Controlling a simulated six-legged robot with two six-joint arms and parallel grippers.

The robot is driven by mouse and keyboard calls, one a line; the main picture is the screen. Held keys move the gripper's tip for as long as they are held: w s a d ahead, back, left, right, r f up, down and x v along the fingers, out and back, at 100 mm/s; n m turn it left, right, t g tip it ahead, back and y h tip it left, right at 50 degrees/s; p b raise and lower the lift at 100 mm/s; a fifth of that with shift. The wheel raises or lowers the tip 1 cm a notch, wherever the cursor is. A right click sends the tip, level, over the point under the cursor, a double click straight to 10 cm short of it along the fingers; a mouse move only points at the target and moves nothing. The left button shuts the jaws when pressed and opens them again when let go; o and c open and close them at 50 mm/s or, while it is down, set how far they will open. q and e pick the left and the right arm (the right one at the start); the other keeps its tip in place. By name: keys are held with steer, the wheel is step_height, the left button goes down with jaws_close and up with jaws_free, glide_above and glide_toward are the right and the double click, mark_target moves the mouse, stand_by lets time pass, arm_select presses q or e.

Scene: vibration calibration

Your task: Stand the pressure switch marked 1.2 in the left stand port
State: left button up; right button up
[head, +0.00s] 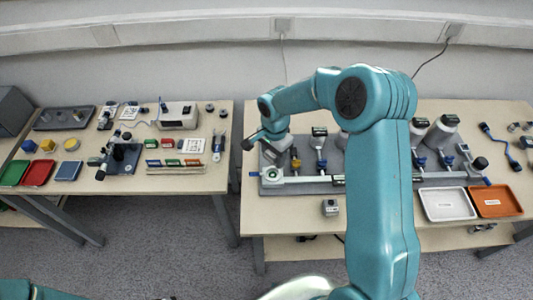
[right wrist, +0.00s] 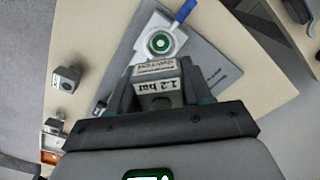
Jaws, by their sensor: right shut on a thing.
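My right gripper (head: 273,155) hangs over the left end of the grey stand plate on the right table. In the right wrist view its fingers (right wrist: 156,90) are shut on a grey pressure switch (right wrist: 160,101) with a white label reading 1.2 bar. The left stand port (head: 271,175) is a pale block with a green ring. It also shows in the right wrist view (right wrist: 160,43), just beyond the held switch, with a blue lever beside it. The switch appears apart from the port; its underside is hidden. My left gripper is out of view.
A loose grey block (head: 330,207) lies on the table in front of the plate; it also shows in the right wrist view (right wrist: 63,80). White (head: 447,204) and orange (head: 495,201) trays stand at right. Gauges and pipework fill the plate, partly hidden by my right arm.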

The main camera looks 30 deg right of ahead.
mark_target(273, 175)
steer(key=shift+a+f, duration=0.1)
steer(key=shift+f, duration=0.2)
steer(key=shift+f+b, duration=0.55)
steer(key=shift+f, duration=0.25)
steer(key=shift+f+b, duration=0.6)
steer(key=shift+f, duration=0.7)
steer(key=shift+w+f+b, duration=0.1)
steer(key=shift+f+b, duration=0.8)
steer(key=shift+b, duration=0.05)
